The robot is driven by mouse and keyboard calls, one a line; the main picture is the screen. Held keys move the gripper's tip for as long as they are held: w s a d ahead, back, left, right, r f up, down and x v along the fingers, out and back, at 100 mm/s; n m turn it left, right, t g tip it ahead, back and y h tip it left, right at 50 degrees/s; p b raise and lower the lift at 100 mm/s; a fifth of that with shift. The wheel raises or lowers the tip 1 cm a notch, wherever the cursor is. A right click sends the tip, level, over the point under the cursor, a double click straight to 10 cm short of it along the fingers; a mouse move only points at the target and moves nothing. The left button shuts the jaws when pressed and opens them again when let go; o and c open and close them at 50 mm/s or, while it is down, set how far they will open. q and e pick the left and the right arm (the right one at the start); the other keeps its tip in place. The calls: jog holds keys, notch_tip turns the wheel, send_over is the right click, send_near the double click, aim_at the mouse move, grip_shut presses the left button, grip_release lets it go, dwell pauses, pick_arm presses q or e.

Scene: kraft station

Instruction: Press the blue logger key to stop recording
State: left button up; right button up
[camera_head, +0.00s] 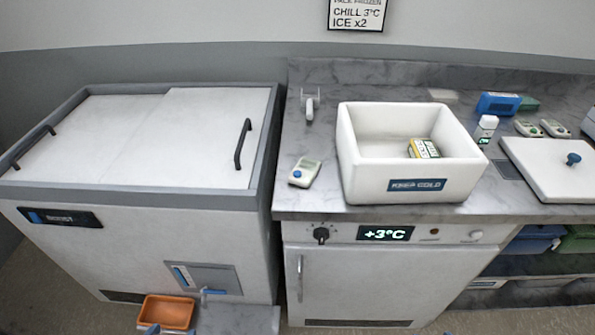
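A small pale logger (309,168) with a greenish screen lies on the grey marble counter, left of the white foam box. Its round blue key (297,173) is on its left end, facing up and uncovered. Only a small blue tip of my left gripper (152,329) shows at the bottom edge, in front of the orange tray. Only a small blue tip of my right gripper (449,332) shows at the bottom edge. Both are far from the logger and below counter height in the picture. I cannot see whether either is open or shut.
The open foam box (417,185) holds a small yellow-and-white carton (424,148). Its lid (545,160) lies at the right. A chest freezer (140,140) stands left, with an orange tray (166,311) low in front. The counter around the logger is clear.

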pick_arm(q)
grip_shut()
dwell(1.0)
dwell(0.4)
jog(key=shift+w, duration=0.1)
